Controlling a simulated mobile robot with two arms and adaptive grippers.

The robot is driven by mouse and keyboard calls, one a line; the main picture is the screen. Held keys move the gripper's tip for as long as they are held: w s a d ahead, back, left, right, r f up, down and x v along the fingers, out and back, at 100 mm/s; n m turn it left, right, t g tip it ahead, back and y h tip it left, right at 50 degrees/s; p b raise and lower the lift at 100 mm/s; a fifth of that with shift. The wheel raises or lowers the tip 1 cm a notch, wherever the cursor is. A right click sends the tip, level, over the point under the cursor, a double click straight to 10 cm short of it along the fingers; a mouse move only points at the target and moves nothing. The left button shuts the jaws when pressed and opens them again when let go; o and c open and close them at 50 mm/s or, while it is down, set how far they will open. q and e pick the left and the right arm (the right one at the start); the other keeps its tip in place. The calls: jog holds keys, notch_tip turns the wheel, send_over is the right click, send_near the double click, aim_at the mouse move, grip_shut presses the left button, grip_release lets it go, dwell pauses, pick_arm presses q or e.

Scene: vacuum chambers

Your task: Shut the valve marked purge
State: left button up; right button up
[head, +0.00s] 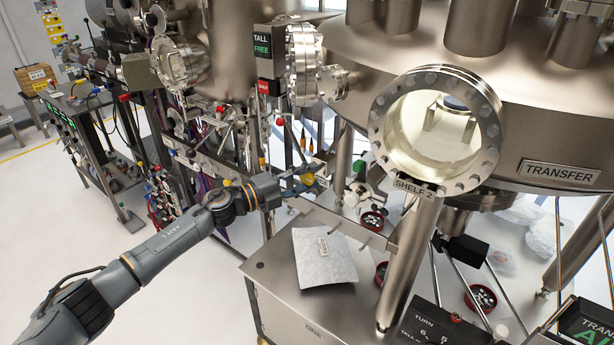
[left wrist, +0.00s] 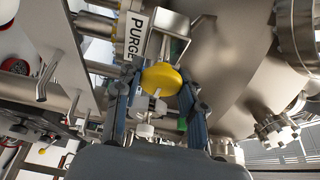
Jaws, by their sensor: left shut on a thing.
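The purge valve has a round yellow knob (left wrist: 162,77), seen in the left wrist view beside a white label reading PURGE (left wrist: 134,32). In the head view my left gripper (head: 300,180) reaches in from the left to the valve, below the steel chambers. The far side of the knob is hidden. My right gripper is not in view.
A steel bench (head: 270,268) with a pale sheet (head: 324,258) and red dishes of small parts lies below the gripper. The large TRANSFER chamber (head: 555,130) and its round SHELF 2 port are to the right. Pipes and cables crowd the left; open floor lies farther left.

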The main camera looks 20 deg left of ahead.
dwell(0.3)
pick_arm(q)
jog(key=o, duration=1.2)
jog(key=v, duration=1.2)
